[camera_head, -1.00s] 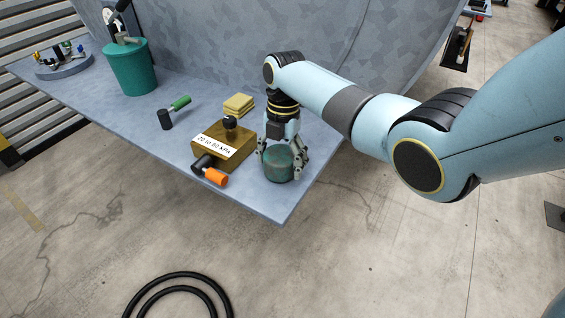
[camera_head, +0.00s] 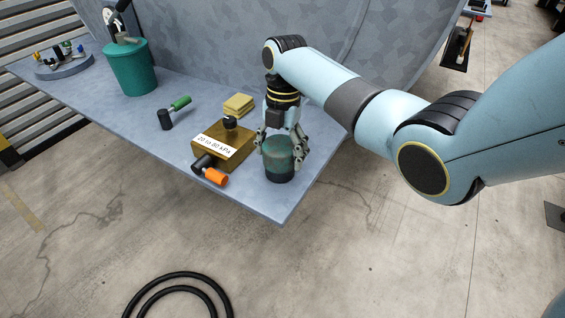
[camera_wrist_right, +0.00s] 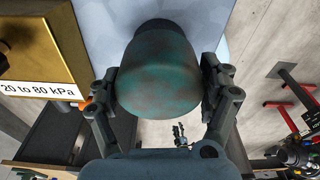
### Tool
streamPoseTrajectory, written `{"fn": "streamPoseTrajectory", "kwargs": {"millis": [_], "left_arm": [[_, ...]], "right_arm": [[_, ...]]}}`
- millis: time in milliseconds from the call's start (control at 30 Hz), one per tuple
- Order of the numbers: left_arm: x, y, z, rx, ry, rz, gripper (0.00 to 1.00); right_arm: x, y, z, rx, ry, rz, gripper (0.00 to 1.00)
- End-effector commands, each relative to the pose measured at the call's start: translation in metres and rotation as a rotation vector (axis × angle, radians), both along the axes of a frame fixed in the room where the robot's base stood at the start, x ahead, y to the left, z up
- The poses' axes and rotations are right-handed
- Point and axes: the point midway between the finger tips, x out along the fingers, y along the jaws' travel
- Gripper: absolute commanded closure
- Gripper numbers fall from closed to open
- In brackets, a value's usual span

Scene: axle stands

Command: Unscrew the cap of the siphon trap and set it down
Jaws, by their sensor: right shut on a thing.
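The green, worn-looking cap (camera_head: 278,153) of the siphon trap is between the fingers of my right gripper (camera_head: 281,146), near the bench's right front corner. A dark round part (camera_head: 280,177) shows directly below the cap on the bench; I cannot tell whether the two touch. In the right wrist view the cap (camera_wrist_right: 158,75) fills the space between the two fingers of my right gripper (camera_wrist_right: 160,88), which is shut on it. A dark round part (camera_wrist_right: 163,27) shows beyond it.
The bench edge is close on the right.

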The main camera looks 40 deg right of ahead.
Motion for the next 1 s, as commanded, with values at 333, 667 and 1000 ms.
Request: {"fn": "streamPoseTrajectory", "kwargs": {"millis": [333,667,1000], "left_arm": [[0.0,0.0,0.0,0.0,0.0,0.0,0.6],[0.0,0.0,0.0,0.0,0.0,0.0,0.6],[0.002,0.0,0.0,0.0,-0.002,0.0,0.6]], "right_arm": [[0.001,0.0,0.026,0.0,-0.002,0.0,0.65],[0.0,0.0,0.04,-0.001,0.0,0.0,0.65],[0.0,0.0,0.04,0.0,0.0,0.0,0.65]]}}
